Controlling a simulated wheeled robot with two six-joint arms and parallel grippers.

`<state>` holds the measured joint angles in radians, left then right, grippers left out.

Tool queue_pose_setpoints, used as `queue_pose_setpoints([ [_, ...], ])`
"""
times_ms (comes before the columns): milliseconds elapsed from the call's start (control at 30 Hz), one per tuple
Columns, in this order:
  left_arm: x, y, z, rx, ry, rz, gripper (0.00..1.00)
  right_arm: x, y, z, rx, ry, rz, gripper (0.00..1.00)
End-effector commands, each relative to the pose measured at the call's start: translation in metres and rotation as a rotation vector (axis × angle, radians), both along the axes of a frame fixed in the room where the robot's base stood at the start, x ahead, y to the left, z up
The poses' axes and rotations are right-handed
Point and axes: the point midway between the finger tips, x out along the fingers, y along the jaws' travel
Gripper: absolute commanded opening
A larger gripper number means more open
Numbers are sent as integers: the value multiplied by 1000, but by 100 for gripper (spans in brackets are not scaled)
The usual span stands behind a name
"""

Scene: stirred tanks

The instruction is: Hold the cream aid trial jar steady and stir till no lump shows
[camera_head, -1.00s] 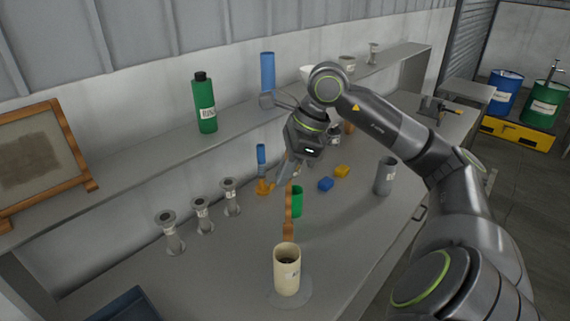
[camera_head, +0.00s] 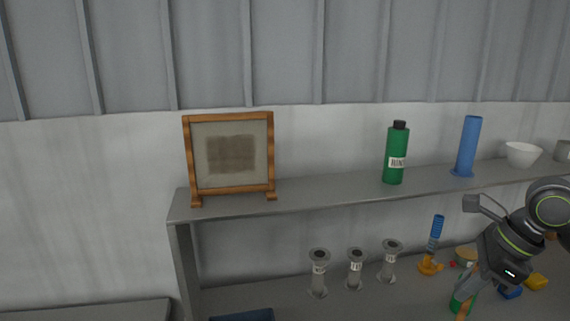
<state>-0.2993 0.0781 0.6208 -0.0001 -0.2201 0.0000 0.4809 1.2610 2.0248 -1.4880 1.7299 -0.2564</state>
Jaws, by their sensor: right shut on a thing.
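My left gripper is not in view.
Three grey flanged pieces (camera_head: 355,270) stand on the bench beside a blue-and-orange tool (camera_head: 433,246). Blue (camera_head: 511,292) and yellow (camera_head: 537,281) blocks lie right. The shelf (camera_head: 330,193) holds a framed panel (camera_head: 232,155), green bottle (camera_head: 396,155), blue cylinder (camera_head: 468,147) and white bowl (camera_head: 522,154).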

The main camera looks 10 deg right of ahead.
Motion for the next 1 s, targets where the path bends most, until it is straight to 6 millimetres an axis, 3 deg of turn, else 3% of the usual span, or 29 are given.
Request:
queue_pose_setpoints([
  [67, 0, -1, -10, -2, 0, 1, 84, 0, 0, -9, 0, 0, 0, 0],
  [333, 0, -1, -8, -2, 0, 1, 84, 0, 0, -8, 0, 0, 0, 0],
  [700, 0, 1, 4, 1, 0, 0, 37, 0, 0, 4, 0, 0, 0, 0],
  [1000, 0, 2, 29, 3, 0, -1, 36, 0, 0, 29, 0, 0, 0, 0],
])
